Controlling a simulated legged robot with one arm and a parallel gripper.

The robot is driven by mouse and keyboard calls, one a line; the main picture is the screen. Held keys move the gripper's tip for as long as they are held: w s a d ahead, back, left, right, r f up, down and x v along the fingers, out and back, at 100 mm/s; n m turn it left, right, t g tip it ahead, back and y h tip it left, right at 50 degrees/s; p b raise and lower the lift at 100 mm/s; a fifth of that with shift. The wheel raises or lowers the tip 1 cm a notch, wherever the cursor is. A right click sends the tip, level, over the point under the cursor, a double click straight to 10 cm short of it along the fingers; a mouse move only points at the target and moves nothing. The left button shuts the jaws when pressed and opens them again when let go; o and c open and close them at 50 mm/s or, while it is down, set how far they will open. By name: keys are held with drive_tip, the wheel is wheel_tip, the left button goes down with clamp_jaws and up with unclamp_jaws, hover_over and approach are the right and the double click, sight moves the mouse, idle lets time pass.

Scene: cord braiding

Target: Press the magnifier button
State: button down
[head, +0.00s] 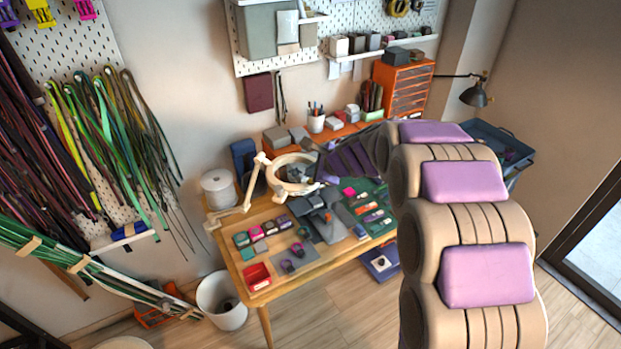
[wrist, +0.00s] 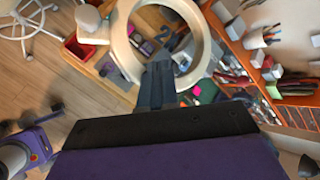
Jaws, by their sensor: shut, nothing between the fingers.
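The magnifier is a cream ring on a jointed arm (head: 248,190), standing over the left part of the wooden table. Its ring (head: 272,176) fills the upper middle of the wrist view (wrist: 118,42). My gripper (head: 318,172) is at the right side of the ring in the head view. In the wrist view my gripper (wrist: 160,68) is shut and empty, its dark fingertips overlapping the ring's opening. I cannot tell whether they touch the ring. I cannot make out the button.
The wooden table (head: 228,250) holds a red tray (head: 256,277), small coloured boxes and a green mat. A white spool (head: 218,190) stands behind the magnifier arm. A white bin (head: 222,302) is on the floor. An orange drawer unit (head: 404,88) stands at the back right.

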wheel_tip(320, 180, up, 6)
drive_tip(key=p, duration=0.6)
idle(0.5)
drive_tip(key=s+d+f+n+g+h+b, duration=0.2)
drive_tip(key=s+d+n, duration=0.4)
drive_tip(key=s, duration=1)
drive_tip(key=s+d+f+n+g+h+b, duration=0.2)
drive_tip(key=s+d+n+b, duration=0.4)
drive_tip(key=s, duration=1)
drive_tip(key=s+d+f+n+g+h+b, duration=0.2)
drive_tip(key=s+d+f+n+g+b, duration=0.2)
drive_tip(key=s, duration=1.3)
drive_tip(key=d+f+n, duration=0.1)
drive_tip(key=d, duration=0.1)
drive_tip(key=shift+d+f+n+h, duration=0.3)
drive_tip(key=shift+d+n, duration=0.05)
drive_tip(key=shift+n, duration=0.05)
drive_tip(key=c, duration=1.8)
unclamp_jaws()
